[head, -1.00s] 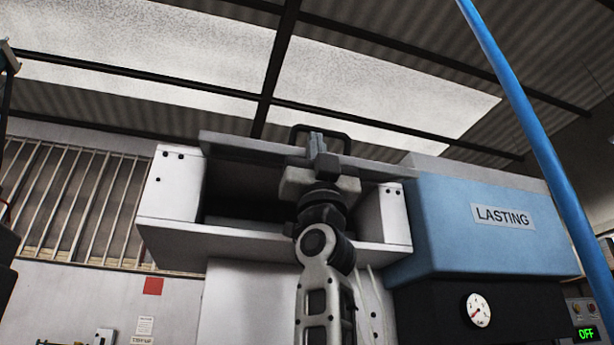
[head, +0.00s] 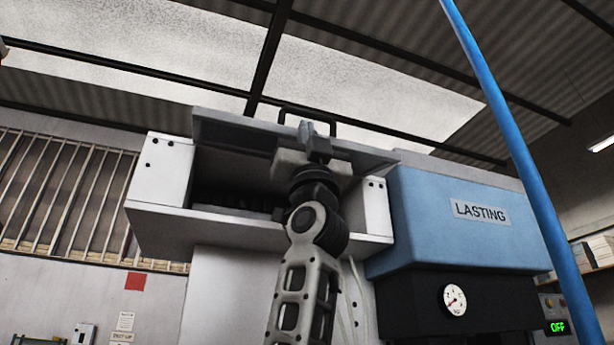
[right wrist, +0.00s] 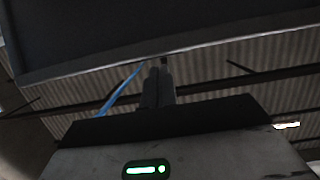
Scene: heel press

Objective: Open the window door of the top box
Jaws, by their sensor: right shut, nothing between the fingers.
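The window door (head: 235,132) of the top box (head: 158,170) is a grey flap standing out at the top of the box front, raised, with the opening (head: 225,185) uncovered below it. Its black handle (head: 307,115) sticks up past the flap's upper edge. My right gripper (head: 312,130) is shut and empty, in front of the flap's middle just below the handle; I cannot tell whether it touches. In the right wrist view its fingers (right wrist: 158,86) are together, with the dark panel (right wrist: 150,38) close above them. My left gripper is not in view.
A blue LASTING machine housing (head: 460,220) adjoins the box on the right, with a gauge (head: 454,298) below. A blue pipe (head: 512,130) runs down on the right. A barred window (head: 60,195) is behind on the left.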

